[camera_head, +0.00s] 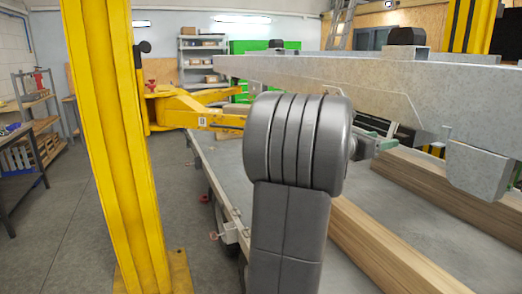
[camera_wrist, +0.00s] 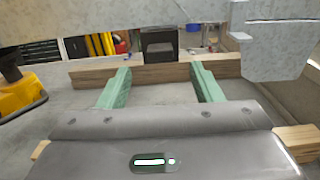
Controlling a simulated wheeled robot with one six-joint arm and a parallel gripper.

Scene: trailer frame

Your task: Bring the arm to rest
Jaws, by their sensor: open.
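My arm (camera_head: 297,145) rises in the middle of the head view, a dark grey link with a thick rounded joint on top. It hides most of my gripper there; only a bit with green shows to the right of the joint. In the wrist view my gripper (camera_wrist: 160,68) has two green fingers spread wide apart. Nothing is between them. They point toward a wooden beam (camera_wrist: 150,72) lying across the view. The grey trailer frame (camera_head: 370,85) runs above and behind my arm; its underside (camera_wrist: 100,22) fills the top of the wrist view.
A yellow post (camera_head: 112,140) stands close on the left. A yellow lifting arm (camera_head: 190,108) reaches in under the frame. Timber beams (camera_head: 385,235) lie on the grey platform at right. A grey bracket (camera_wrist: 275,52) hangs at right in the wrist view. Floor (camera_head: 75,220) is open at left.

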